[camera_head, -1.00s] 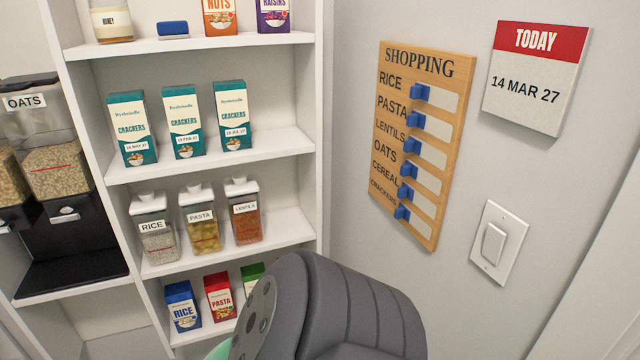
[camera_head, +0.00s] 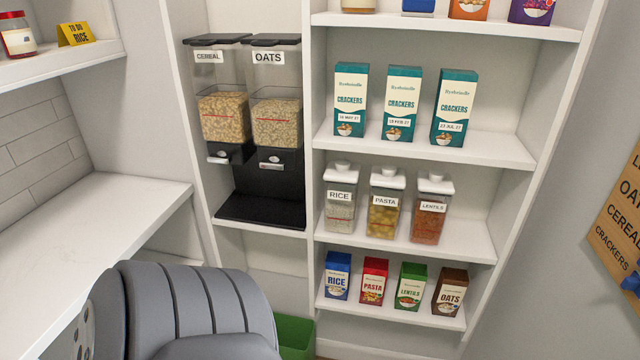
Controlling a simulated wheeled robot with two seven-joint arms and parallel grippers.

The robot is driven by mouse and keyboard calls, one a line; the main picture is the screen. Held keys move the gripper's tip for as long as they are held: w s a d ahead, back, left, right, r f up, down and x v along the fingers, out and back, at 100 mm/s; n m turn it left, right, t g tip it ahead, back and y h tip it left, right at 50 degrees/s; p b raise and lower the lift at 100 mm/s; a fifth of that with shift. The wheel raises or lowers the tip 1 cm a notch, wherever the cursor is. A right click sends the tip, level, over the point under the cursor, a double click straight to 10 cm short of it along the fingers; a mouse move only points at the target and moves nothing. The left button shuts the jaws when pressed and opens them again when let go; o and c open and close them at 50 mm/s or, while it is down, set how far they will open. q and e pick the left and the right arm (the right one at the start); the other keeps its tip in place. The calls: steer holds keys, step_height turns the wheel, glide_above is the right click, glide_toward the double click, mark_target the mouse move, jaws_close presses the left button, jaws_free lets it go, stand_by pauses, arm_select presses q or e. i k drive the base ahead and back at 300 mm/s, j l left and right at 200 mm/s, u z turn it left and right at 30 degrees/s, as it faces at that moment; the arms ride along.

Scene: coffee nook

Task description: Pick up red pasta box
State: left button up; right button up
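The red pasta box (camera_head: 373,281) stands upright on the lowest visible shelf (camera_head: 392,311). It is between the blue rice box (camera_head: 337,276) on its left and the green lentils box (camera_head: 410,287) on its right. A brown oats box (camera_head: 449,292) stands at the right end of that row. A grey rounded arm part of mine fills the bottom left of the view. Neither of my grippers shows in the view.
Above stand jars labelled rice (camera_head: 340,198), pasta (camera_head: 384,203) and lentils (camera_head: 431,208), then several teal cracker boxes (camera_head: 403,103). Cereal and oats dispensers (camera_head: 276,120) are left of the shelves. A white counter (camera_head: 80,240) runs along the left. A green bin (camera_head: 296,338) is on the floor.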

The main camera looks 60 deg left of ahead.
mark_target(375, 270)
steer(key=u, duration=1.45)
